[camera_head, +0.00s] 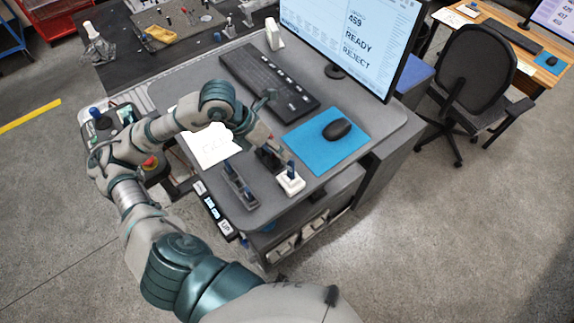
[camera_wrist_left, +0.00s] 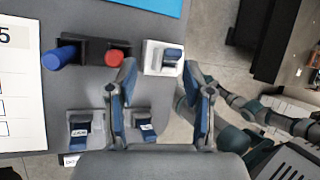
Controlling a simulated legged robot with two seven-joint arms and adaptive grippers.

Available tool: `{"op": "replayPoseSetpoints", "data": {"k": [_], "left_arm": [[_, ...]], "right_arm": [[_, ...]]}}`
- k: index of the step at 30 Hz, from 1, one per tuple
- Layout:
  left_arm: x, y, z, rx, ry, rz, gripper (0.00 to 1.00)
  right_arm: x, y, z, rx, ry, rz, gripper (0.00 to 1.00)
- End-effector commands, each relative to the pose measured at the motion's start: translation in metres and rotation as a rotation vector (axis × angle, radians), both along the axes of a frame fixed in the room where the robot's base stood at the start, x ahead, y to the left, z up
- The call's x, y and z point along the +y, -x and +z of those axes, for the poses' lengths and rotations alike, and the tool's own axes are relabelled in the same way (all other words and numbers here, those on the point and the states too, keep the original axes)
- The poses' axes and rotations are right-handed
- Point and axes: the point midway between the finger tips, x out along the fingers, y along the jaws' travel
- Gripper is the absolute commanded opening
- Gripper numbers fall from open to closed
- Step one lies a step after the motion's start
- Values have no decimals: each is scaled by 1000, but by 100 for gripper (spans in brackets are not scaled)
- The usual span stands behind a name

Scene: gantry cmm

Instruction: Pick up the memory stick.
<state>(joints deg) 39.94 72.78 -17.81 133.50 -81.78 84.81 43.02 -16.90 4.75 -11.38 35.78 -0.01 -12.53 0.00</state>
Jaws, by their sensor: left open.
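The memory stick (camera_head: 291,167) appears to be the small blue piece standing in a white square holder (camera_head: 291,186) near the front edge of the grey desk. In the left wrist view the stick (camera_wrist_left: 172,53) shows from above in the white holder (camera_wrist_left: 153,68). My left gripper (camera_head: 272,156) is just behind and left of the holder in the head view, partly hidden by its own arm. In the left wrist view its two fingers (camera_wrist_left: 160,66) are spread, with the holder between and beyond their tips. Nothing is held. My right gripper is not in view.
A dark rack (camera_head: 240,187) with blue pieces stands left of the white holder. A black stand holds a blue cylinder (camera_wrist_left: 61,57) and a red one (camera_wrist_left: 113,57). A keyboard (camera_head: 268,80), blue mat (camera_head: 310,148), mouse (camera_head: 337,129) and monitor lie behind.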

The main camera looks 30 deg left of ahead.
Motion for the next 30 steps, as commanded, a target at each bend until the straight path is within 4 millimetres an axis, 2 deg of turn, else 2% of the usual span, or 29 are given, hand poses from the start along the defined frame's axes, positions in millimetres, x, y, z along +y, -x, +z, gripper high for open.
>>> {"op": "replayPoseSetpoints", "data": {"k": [3,7,11,18,21,22,28,30], "left_arm": [[-12,-2,-11,3,-3,-5,52],[-28,-7,-28,3,-8,-6,52],[-35,-11,-41,2,-11,-6,52],[-26,-12,-45,3,-2,-3,52],[-23,-12,-45,2,1,-3,29],[-22,-12,-45,2,1,-3,26],[-22,-12,-46,4,-2,-2,28],[-25,-12,-46,5,-5,-2,23]], "right_arm": [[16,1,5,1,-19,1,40],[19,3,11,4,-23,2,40],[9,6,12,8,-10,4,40],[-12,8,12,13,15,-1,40],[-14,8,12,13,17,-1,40],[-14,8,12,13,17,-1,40],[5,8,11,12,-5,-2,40],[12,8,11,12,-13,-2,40]]}}
